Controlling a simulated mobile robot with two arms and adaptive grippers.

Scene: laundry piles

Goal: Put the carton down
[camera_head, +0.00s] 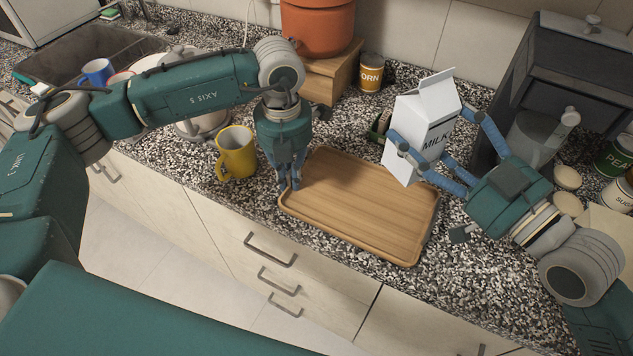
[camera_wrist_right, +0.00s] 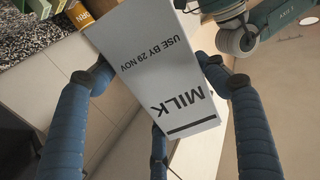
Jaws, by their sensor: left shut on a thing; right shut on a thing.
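The white milk carton (camera_head: 420,125) is held slightly tilted, with its gabled top up, over the back right corner of the wooden tray (camera_head: 350,215). My right gripper (camera_head: 436,148) is shut on the carton, its blue fingers around the sides. In the right wrist view the carton (camera_wrist_right: 160,80) sits between the fingers, its lettering upside down. My left gripper (camera_head: 290,184) points down at the tray's left edge and is shut on its rim. The tray lies on the speckled counter with nothing on it. The carton's bottom appears clear of the tray; the exact gap is hard to tell.
A yellow mug (camera_head: 237,153) stands just left of my left gripper. A corn can (camera_head: 371,73) and a wooden box (camera_head: 330,75) with an orange pot (camera_head: 318,25) are behind. The counter's front edge is close to the tray.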

